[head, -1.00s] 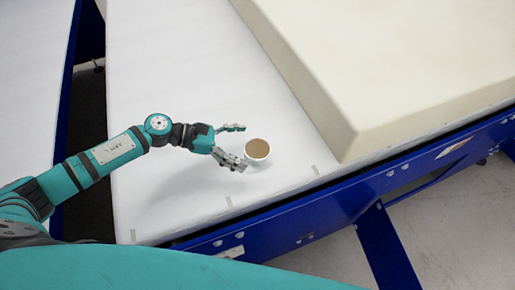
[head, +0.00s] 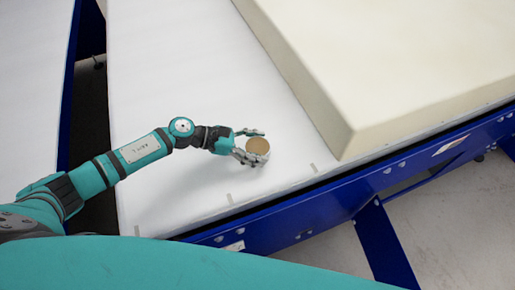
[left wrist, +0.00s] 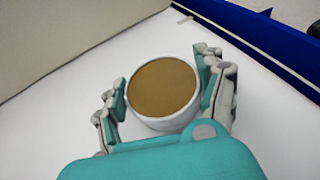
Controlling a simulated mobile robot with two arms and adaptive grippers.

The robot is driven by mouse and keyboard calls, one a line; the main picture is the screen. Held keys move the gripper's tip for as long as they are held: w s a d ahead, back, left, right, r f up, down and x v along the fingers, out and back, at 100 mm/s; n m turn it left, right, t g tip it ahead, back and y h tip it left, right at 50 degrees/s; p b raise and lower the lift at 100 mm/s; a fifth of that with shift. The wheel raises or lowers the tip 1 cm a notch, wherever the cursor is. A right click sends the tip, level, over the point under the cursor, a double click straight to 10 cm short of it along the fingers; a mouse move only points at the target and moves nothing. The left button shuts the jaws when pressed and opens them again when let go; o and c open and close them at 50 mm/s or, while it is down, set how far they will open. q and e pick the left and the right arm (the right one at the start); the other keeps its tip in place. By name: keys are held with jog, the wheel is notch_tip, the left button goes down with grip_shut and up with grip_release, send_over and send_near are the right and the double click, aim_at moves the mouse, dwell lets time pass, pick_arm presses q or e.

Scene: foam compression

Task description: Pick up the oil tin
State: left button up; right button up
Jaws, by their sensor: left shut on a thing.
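The oil tin (head: 258,146) is a short round white tin with a flat brown top, standing upright on the white table surface. It also shows in the left wrist view (left wrist: 163,92). My left gripper (head: 256,144) is around the tin, with one finger on each side, and is shut on it. In the left wrist view my left gripper (left wrist: 162,92) has its fingers at the left and right of the tin; part of the tin's near side is hidden by the gripper body. My right gripper is not in view.
A large cream foam block (head: 400,65) lies on the table to the right of the tin, with a gap between. The white table surface (head: 170,60) is clear behind and left. A blue frame rail (head: 310,218) runs along the near edge.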

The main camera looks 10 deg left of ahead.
pick_arm(q)
jog(key=c, duration=0.6)
jog(key=shift+r, duration=0.15)
